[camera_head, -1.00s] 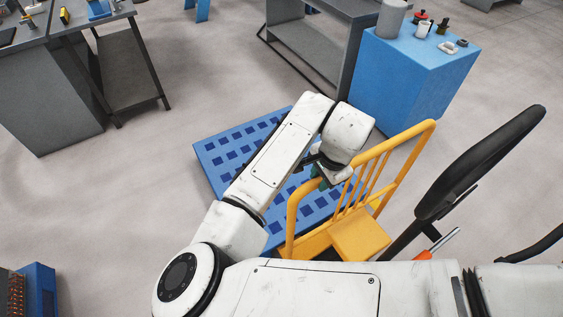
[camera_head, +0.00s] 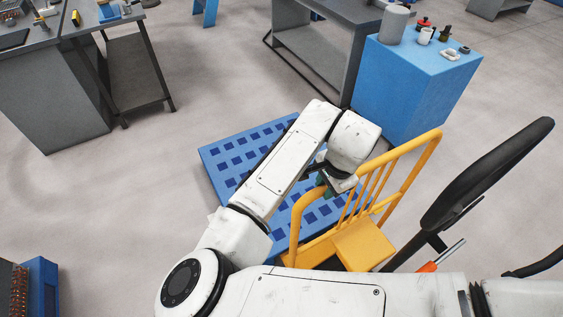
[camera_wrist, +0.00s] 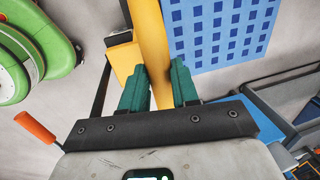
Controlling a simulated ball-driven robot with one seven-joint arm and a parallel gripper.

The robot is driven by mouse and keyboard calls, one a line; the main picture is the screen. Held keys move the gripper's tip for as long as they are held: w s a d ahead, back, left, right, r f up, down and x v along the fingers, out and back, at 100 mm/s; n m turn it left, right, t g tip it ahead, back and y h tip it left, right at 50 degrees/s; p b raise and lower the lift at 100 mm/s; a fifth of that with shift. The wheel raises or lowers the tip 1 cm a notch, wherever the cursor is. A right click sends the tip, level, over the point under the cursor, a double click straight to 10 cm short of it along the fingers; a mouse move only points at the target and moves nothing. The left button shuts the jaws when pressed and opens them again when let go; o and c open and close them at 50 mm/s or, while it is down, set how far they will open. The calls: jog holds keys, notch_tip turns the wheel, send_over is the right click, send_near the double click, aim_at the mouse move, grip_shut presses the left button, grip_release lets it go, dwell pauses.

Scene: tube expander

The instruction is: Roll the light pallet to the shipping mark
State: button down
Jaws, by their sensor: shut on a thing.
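The light pallet is a flat blue slab with square dark holes (camera_head: 215,160), low on the floor beyond my arm. A yellow push frame with bars (camera_head: 403,154) stands at its near right side. My gripper (camera_head: 328,186) is at the left part of this frame, partly hidden by my wrist. In the wrist view the green fingers of my gripper (camera_wrist: 160,88) are shut on a yellow bar (camera_wrist: 151,40), with the pallet (camera_wrist: 225,30) beyond. My arm covers part of the pallet. I see no shipping mark on the visible floor.
A blue cabinet (camera_head: 405,100) with small items stands just beyond the frame, beside a grey bench (camera_head: 310,55). Grey tables (camera_head: 45,105) stand at upper left. A blue bin (camera_head: 42,285) is at lower left. A black chair-like back (camera_head: 490,170) is at right. Floor left of the pallet is clear.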

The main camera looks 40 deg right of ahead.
jog(key=c, duration=0.8)
grip_release()
jog(key=shift+w, duration=0.1)
jog(key=shift+c, duration=0.2)
notch_tip(320, 180, up, 7)
jog(key=s+p, duration=0.1)
jog(key=p, duration=0.4)
jog(key=shift+s+a+p, duration=0.15)
jog(key=shift+p, duration=0.25)
jog(key=shift+f, duration=0.1)
